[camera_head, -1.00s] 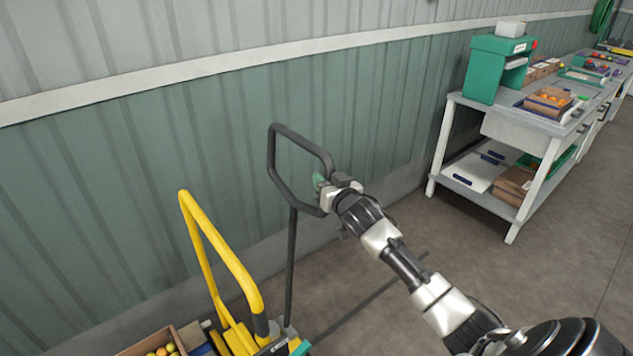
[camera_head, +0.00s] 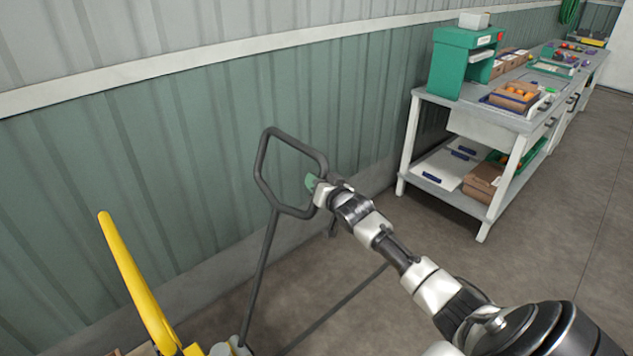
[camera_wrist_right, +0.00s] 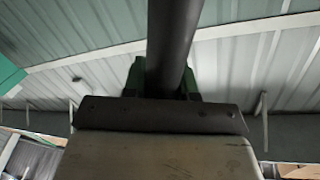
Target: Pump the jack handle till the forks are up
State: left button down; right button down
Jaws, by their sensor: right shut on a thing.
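The jack handle (camera_head: 262,268) is a dark bar topped by a six-sided loop. In the head view it leans, its top to the right of its foot. My right gripper (camera_head: 317,188) is shut on the right side of the loop. In the right wrist view the handle's dark bar (camera_wrist_right: 174,45) runs between the green fingertips of my right gripper (camera_wrist_right: 163,84). A yellow upright (camera_head: 137,280) of the jack shows at the lower left. The forks are out of view. My left gripper is not in view.
A ribbed green and grey wall (camera_head: 190,190) runs behind the handle. A grey workbench (camera_head: 478,118) stands at the right, with a green machine (camera_head: 463,62), trays and boxes on it. Bare floor (camera_head: 560,240) lies in front of the bench.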

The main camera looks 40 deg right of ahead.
jog(key=shift+a+f, duration=0.1)
jog(key=c, duration=0.9)
grip_release()
jog(key=shift+s, duration=0.15)
jog(key=shift+s+a+r+b, duration=0.15)
jog(key=shift+s+b, duration=0.05)
jog(key=shift+s, duration=1.55)
jog(key=shift+s+a+r+b, duration=0.15)
jog(key=shift+s+a, duration=0.05)
jog(key=shift+s, duration=1.55)
jog(key=shift+s+a+r+b, duration=0.15)
jog(key=shift+s+b, duration=0.05)
jog(key=shift+s, duration=1.55)
